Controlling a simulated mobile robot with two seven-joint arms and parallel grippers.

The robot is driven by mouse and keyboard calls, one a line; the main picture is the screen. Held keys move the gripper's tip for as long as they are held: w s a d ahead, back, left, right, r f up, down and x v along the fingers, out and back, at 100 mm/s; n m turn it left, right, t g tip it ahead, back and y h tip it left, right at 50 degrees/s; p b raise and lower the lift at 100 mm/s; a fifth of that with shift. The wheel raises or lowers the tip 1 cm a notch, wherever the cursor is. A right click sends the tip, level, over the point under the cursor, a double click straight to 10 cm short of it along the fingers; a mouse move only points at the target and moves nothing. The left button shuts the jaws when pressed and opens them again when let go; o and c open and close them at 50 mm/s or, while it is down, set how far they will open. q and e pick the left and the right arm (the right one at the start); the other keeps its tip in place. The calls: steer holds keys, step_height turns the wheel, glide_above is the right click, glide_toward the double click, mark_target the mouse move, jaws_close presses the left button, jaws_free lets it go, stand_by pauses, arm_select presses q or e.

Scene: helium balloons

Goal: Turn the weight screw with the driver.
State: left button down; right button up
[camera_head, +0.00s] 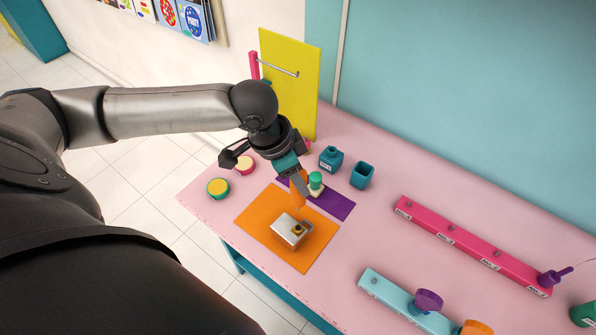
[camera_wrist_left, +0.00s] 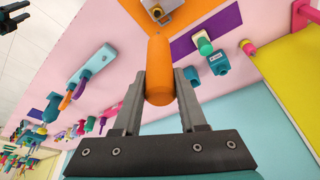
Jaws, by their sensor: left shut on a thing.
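My left gripper (camera_head: 298,181) is shut on the orange driver (camera_head: 299,194), above the far part of the orange mat (camera_head: 262,212). The left wrist view shows the driver (camera_wrist_left: 159,65) between the fingers of this gripper (camera_wrist_left: 160,92). The grey metal weight (camera_head: 285,237) sits on the mat, with a brass-coloured screw (camera_head: 298,230) on its top. The weight (camera_wrist_left: 161,4) is cut off at the top of the wrist view. My right gripper is not clearly in view.
A green-topped bottle (camera_head: 316,181) stands on a purple mat (camera_head: 338,206) close to the driver. Two teal containers, a jar (camera_head: 331,158) and an open cup (camera_head: 362,175), stand behind. A pink bar (camera_head: 470,244) and a light-blue bar (camera_head: 392,294) lie right. Pink table is clear between.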

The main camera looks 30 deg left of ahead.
mark_target(298, 202)
arm_select(q)
steer(key=shift+r+p, duration=0.15)
steer(key=shift+p, duration=0.55)
step_height(298, 202, down, 5)
steer(key=shift+r+b, duration=0.1)
steer(key=shift+b, duration=1.15)
steer(key=shift+f+b, duration=0.85)
steer(key=shift+f, duration=1.2)
